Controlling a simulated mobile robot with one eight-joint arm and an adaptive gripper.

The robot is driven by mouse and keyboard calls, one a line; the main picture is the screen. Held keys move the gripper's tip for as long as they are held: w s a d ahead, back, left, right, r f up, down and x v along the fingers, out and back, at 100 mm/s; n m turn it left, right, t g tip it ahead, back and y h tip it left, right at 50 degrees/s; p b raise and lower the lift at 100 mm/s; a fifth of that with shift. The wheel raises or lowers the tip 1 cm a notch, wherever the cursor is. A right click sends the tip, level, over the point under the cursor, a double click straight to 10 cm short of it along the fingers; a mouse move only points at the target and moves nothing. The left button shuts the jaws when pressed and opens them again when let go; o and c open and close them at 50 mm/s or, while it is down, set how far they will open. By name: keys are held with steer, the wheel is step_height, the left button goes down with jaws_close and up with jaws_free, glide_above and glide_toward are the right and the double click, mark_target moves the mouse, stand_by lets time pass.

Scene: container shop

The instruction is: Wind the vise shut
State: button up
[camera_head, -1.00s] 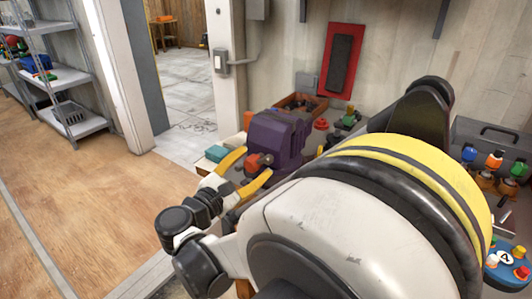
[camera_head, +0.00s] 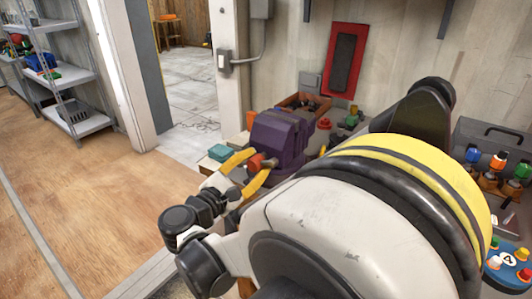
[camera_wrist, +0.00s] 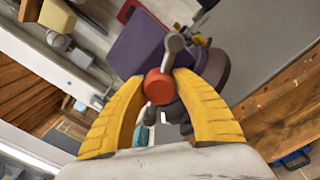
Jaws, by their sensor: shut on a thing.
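A purple vise (camera_head: 283,135) stands on the bench in the middle of the head view; its purple body (camera_wrist: 140,45) fills the upper middle of the wrist view. A red-orange knob (camera_wrist: 158,87) sits at one end of its grey metal crank (camera_wrist: 173,45). My gripper (camera_head: 252,167) has its two yellow fingers closed around this knob, one on each side. In the wrist view my gripper (camera_wrist: 159,80) shows the knob between the fingertips, with the crank running up and to the right. The vise's jaw gap cannot be made out.
A teal box (camera_head: 220,153) lies left of the vise, near my fingers. A brown wooden bin (camera_head: 305,103) stands behind it, with a red knob-like part (camera_head: 324,124) to the right. A metal shelf (camera_head: 75,125) stands far left, across open wooden floor.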

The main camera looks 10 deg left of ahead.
steer(key=m, duration=0.4)
steer(key=shift+m, duration=0.3)
steer(key=m, duration=0.4)
steer(key=shift+m, duration=0.3)
steer(key=m, duration=0.4)
steer(key=shift+m+p, duration=0.3)
steer(key=shift+m, duration=2.1)
steer(key=o, duration=1.2)
steer(key=shift+h, duration=0.4)
